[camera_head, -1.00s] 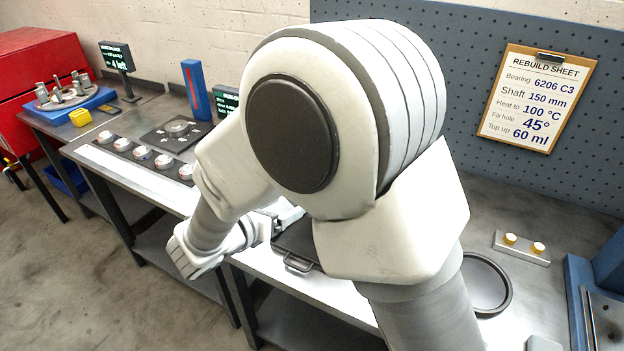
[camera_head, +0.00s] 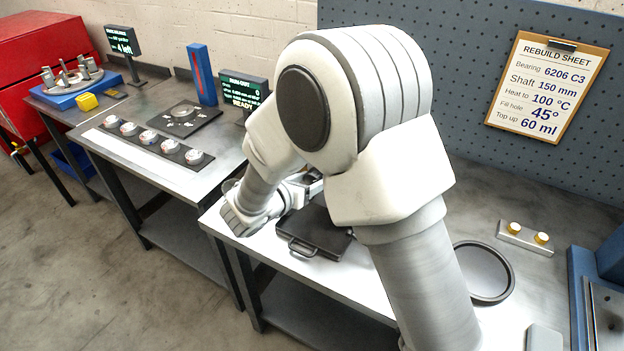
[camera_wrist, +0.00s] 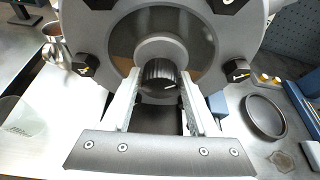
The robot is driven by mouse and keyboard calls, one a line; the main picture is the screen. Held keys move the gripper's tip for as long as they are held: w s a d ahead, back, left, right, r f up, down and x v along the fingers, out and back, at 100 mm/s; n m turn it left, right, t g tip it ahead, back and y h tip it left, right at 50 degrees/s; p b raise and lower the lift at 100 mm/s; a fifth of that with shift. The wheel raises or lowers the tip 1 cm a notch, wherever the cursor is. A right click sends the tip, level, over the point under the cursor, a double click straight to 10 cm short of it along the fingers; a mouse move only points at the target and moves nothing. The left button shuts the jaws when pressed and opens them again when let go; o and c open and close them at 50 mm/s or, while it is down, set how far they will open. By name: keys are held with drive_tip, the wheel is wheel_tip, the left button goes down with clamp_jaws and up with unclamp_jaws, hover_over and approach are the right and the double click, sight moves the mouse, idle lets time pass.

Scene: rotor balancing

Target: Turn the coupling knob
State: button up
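The coupling knob (camera_wrist: 160,76) is black and ribbed with a white mark. In the wrist view it sits at the centre of a large round grey machine face (camera_wrist: 105,60). My gripper (camera_wrist: 161,84) has its two pale fingers on either side of the knob, with narrow gaps seeming to remain, so it looks open around it. Contact cannot be made out for certain. In the head view my arm hides the machine and the knob, and the gripper is mostly hidden.
A dark case (camera_head: 315,232) with a handle lies on the bench below my arm. A round dark tray (camera_head: 482,272) is to the right. A display (camera_head: 243,92) reads READY. Several white-topped gauges (camera_head: 146,138) line the left bench. A metal jug (camera_wrist: 54,46) stands left in the wrist view.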

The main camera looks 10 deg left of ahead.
clamp_jaws()
drive_tip(key=shift+f+b, duration=0.15)
drive_tip(key=shift+b, duration=0.55)
drive_tip(key=shift+f+m+y+b, duration=0.15)
drive_tip(key=shift+m+y+b, duration=0.25)
drive_tip(key=shift+b, duration=0.75)
drive_tip(key=m+y+b, duration=0.1)
drive_tip(key=m+b, duration=0.1)
drive_tip(key=b, duration=0.4)
drive_tip(key=shift+f+t, duration=0.15)
drive_tip(key=shift+t, duration=0.15)
drive_tip(key=m+y+b, duration=0.1)
drive_tip(key=m+b, duration=0.1)
drive_tip(key=b, duration=0.5)
drive_tip(key=shift+t+b, duration=0.3)
drive_tip(key=shift+r+b, duration=0.2)
drive_tip(key=shift+b, duration=0.2)
drive_tip(key=shift+r+m+y+b, duration=0.2)
drive_tip(key=shift+m+y+b, duration=0.2)
drive_tip(key=shift+b, duration=0.25)
